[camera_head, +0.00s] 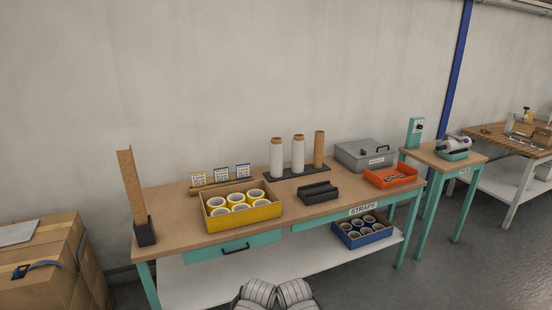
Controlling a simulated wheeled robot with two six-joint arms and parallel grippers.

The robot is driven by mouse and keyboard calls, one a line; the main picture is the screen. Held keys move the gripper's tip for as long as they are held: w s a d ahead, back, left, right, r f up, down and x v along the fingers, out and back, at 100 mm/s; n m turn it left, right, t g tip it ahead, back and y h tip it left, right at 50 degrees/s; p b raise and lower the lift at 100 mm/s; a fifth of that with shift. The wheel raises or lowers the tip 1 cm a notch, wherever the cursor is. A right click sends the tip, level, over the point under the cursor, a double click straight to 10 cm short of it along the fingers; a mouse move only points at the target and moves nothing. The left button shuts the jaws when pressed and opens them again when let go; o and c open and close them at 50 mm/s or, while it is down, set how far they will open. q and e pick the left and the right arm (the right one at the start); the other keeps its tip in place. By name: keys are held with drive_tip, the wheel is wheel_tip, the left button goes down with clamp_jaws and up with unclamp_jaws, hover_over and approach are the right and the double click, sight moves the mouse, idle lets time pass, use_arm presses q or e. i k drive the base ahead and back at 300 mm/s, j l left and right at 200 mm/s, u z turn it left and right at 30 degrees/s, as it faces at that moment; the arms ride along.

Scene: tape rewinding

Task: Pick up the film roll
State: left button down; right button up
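Two white film rolls (277,158) (298,155) stand upright on a dark base (295,174) at the back of the workbench (290,205). A bare brown tube (319,150) stands beside them on the same base. A white roll-like object (457,143) lies on a teal holder on the small side table at right; I cannot tell whether it is a film roll. Two grey ribbed parts of mine show at the bottom edge, well short of the rolls. Neither gripper shows.
A yellow box of tape rolls (243,216), black cradle (318,193), grey case (365,154) and orange tray (390,177) are on the workbench. A tall brown strip stands in a black holder (145,233) at left. Cardboard boxes (45,265) are far left; a blue crate (363,239) sits below.

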sight(276, 146)
drive_tip(key=i+l+u, duration=0.1)
drive_tip(key=i+l, duration=0.65)
drive_tip(key=i, duration=0.3)
drive_tip(key=i+l, duration=0.8)
drive_tip(key=i, duration=0.25)
drive_tip(key=i+l+u, duration=0.15)
drive_tip(key=i+l, duration=0.7)
drive_tip(key=i, duration=0.2)
